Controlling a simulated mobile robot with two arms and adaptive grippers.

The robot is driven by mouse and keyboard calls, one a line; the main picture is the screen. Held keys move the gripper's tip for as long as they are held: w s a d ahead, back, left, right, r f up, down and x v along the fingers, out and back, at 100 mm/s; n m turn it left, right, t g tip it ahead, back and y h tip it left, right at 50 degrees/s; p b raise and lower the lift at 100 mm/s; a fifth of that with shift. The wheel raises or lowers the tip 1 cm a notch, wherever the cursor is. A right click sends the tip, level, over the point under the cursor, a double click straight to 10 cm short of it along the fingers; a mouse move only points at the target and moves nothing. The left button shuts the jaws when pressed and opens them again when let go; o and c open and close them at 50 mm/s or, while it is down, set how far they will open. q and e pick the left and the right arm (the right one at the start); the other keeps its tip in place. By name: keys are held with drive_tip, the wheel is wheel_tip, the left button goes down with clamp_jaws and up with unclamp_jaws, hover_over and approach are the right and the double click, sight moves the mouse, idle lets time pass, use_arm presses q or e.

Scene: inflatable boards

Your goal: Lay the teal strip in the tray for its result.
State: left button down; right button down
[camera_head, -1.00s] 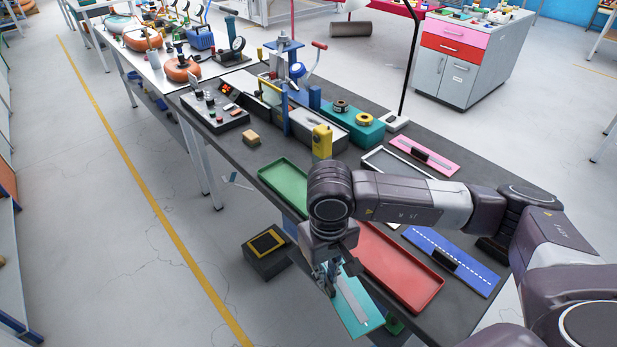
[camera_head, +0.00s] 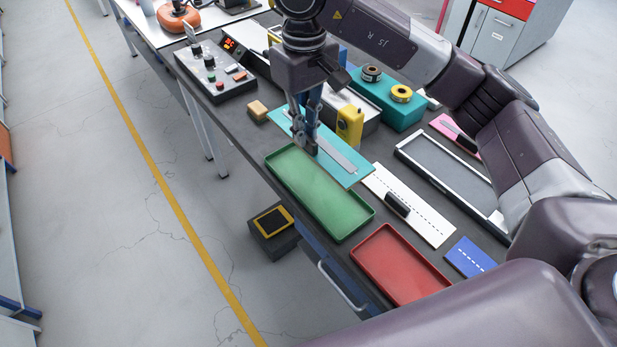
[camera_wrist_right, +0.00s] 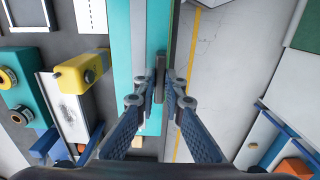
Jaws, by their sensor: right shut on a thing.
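The teal strip (camera_head: 336,168) is a flat teal panel with a pale grey band along its middle. My right gripper (camera_head: 308,148) is shut on it and holds it above the bench, roughly level, at the far long side of the green tray (camera_head: 290,192). The green tray looks empty. The red tray (camera_head: 383,277) lies nearer and to the right, also empty where visible. In the right wrist view the fingers (camera_wrist_right: 160,85) close on a small dark grip piece on the teal strip (camera_wrist_right: 121,90). My left gripper is out of view.
A yellow device (camera_head: 349,124) stands just behind the strip. A white panel (camera_head: 425,215) with a black grip and a blue one (camera_head: 466,256) lie to the right. A control box (camera_head: 213,80) and a tan block (camera_head: 257,110) are to the left.

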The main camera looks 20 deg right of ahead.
wheel_tip(320, 180, down, 13)
drive_tip(key=shift+w+r+p, duration=0.1)
drive_tip(key=shift+r+p, duration=0.1)
drive_tip(key=shift+p, duration=0.8)
wheel_tip(320, 180, down, 3)
drive_tip(key=shift+f+p, duration=0.1)
drive_tip(key=shift+p, duration=0.3)
drive_tip(key=shift+f, duration=0.2)
drive_tip(key=shift+f, duration=0.1)
drive_tip(key=c, duration=2.5)
unclamp_jaws()
drive_tip(key=o, duration=0.5)
